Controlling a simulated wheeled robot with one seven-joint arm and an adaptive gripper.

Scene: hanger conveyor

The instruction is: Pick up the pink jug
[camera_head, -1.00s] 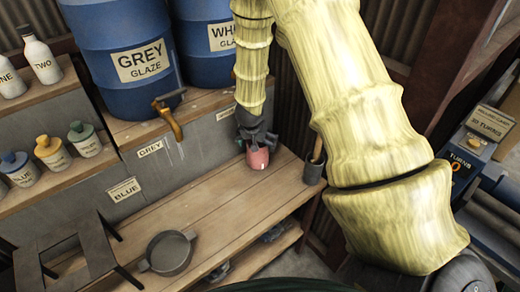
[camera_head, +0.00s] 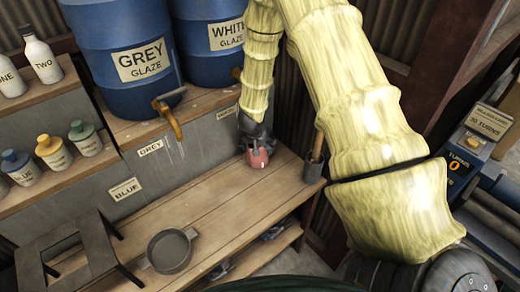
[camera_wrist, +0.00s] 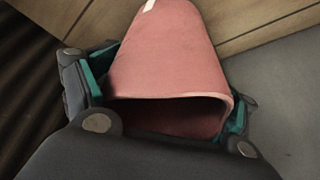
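The pink jug (camera_head: 258,158) sits on the wooden bench (camera_head: 205,205) below the drums, near the bench's back right corner. My gripper (camera_head: 257,146) is down at the jug from above and hides part of it. In the wrist view the jug (camera_wrist: 170,60) lies between my gripper's two teal-padded fingers (camera_wrist: 167,95), with its dark open mouth toward the palm. One pad is close against each side. I cannot tell whether the pads press on it or stand slightly apart.
A dark cup holding a wooden-handled tool (camera_head: 314,165) stands right of the jug. Grey glaze (camera_head: 127,50) and white glaze (camera_head: 212,40) drums stand behind. A grey pan (camera_head: 170,252) and dark stool (camera_head: 70,250) are at the front left. The middle bench is clear.

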